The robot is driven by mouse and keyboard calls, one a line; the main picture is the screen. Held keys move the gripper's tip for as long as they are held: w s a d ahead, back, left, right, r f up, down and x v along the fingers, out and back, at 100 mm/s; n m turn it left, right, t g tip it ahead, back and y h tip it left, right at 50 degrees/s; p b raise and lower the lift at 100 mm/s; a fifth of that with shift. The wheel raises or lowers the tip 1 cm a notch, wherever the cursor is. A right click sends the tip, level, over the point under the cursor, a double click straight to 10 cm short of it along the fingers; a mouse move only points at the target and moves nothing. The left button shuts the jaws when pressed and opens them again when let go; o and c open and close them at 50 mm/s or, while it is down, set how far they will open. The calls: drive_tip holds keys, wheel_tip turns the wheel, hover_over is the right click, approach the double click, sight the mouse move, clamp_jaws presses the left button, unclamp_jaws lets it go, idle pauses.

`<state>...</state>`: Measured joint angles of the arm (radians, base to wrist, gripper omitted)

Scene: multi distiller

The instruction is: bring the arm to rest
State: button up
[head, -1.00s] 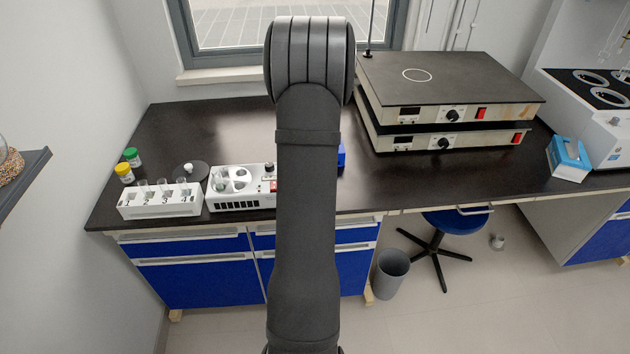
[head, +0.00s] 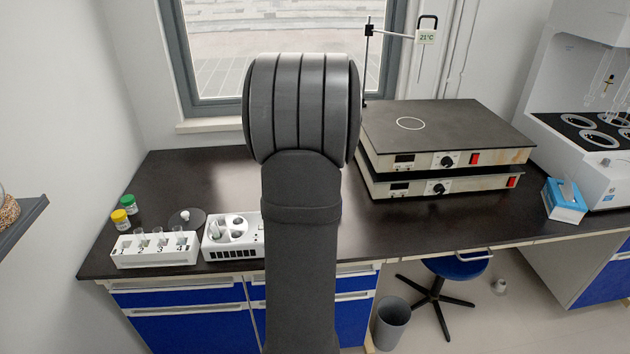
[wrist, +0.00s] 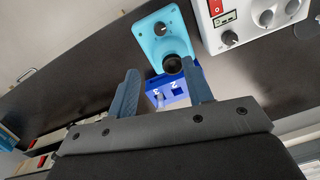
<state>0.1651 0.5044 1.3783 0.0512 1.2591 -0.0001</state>
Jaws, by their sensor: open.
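My gripper (wrist: 160,67) shows in the wrist view with its two blue-grey fingers apart and nothing held between them. It is above the dark bench, pointing toward a light blue device (wrist: 162,32) with a knob and a dark round cup. A blue numbered rack (wrist: 178,98) lies beyond and between the fingers, partly hidden by them. I cannot tell how far the fingers are from either. In the head view my arm stands upright across the middle, and my gripper is hidden behind it.
The bench (head: 200,165) holds a white numbered tube rack (head: 155,258), a white device (head: 232,250), yellow-capped (head: 120,220) and green-capped (head: 129,203) jars, stacked hotplates (head: 450,140) and a blue tissue box (head: 565,198). A stool (head: 455,268) and a bin (head: 391,325) stand below.

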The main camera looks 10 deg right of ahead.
drive_tip(key=shift+r, duration=0.45)
drive_tip(key=shift+f, duration=0.15)
drive_tip(key=f, duration=1.7)
drive_tip(key=shift+w+a+f, duration=0.1)
drive_tip(key=shift+a, duration=0.3)
drive_tip(key=shift+f, duration=0.1)
drive_tip(key=m, duration=0.4)
drive_tip(key=shift+m, duration=0.3)
wheel_tip(320, 180, up, 17)
drive_tip(key=w+a+m, duration=0.1)
drive_tip(key=a+m, duration=0.1)
drive_tip(key=a, duration=0.4)
drive_tip(key=shift+w+f+m, duration=0.2)
drive_tip(key=shift+f+m, duration=0.1)
drive_tip(key=shift+f, duration=0.1)
idle(0.8)
